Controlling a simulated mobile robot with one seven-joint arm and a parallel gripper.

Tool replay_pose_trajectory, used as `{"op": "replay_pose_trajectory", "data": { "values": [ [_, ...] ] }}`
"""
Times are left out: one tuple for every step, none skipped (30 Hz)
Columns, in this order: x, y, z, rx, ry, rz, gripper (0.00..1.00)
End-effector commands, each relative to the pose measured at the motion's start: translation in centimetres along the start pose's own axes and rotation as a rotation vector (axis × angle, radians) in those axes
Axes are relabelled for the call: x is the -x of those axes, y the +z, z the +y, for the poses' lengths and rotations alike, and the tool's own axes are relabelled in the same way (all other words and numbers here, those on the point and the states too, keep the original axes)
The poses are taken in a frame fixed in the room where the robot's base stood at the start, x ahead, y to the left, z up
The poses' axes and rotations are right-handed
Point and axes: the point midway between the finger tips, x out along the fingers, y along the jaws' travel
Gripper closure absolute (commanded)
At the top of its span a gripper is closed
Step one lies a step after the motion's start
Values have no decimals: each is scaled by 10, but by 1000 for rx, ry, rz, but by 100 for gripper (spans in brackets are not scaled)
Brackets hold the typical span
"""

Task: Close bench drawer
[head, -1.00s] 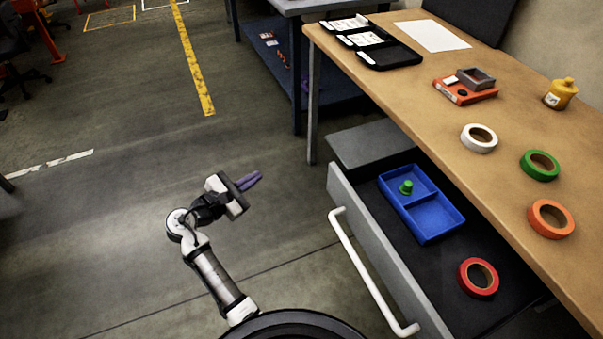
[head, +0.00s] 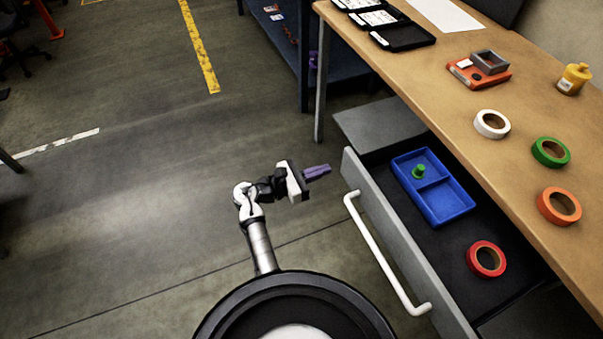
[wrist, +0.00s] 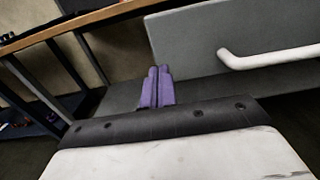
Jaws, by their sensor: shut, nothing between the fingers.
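The bench drawer (head: 398,248) stands pulled out from under the wooden bench, its grey front facing my arm. A white bar handle (head: 378,250) runs along that front. My gripper (head: 327,170) has purple fingers, closed together and empty. In the head view it is just left of the drawer front's far end, apart from the handle. In the wrist view the purple fingers (wrist: 157,86) point toward the left end of the drawer front (wrist: 200,48), with the handle (wrist: 270,59) to their right. Whether the fingertips touch the front cannot be told.
Inside the drawer are a blue divided tray (head: 447,203) with a green piece and a red tape roll (head: 486,259). The bench top (head: 455,118) holds tape rolls, a yellow bottle and an orange device (head: 478,72). Floor left of my arm is clear.

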Motion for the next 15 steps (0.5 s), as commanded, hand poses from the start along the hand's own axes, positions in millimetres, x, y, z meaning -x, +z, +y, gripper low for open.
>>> {"op": "replay_pose_trajectory", "data": {
  "values": [
    [-10, 3, -1, 1, -4, 0, 100],
    [-14, 3, 0, 1, -3, 0, 100],
    [-20, 3, -1, 1, -3, 0, 100],
    [-23, 2, 0, 0, -2, 1, 100],
    [-27, 2, 0, 0, -1, 0, 100],
    [-30, 2, 0, 0, -1, 1, 100],
    [-33, 2, 0, -1, -1, 1, 100],
    [-34, 1, 0, -1, -1, 1, 100],
    [-36, 1, 0, -1, 0, 1, 100],
    [-37, 1, 0, -1, 1, 1, 100],
    [-38, 0, 0, -1, 1, 1, 100],
    [-38, 0, 0, -1, 2, 1, 100],
    [-39, 0, 0, -1, 2, 1, 100],
    [-39, 0, 0, -1, 2, 1, 100],
    [-39, 0, 0, -1, 2, 1, 100]
  ]
}}
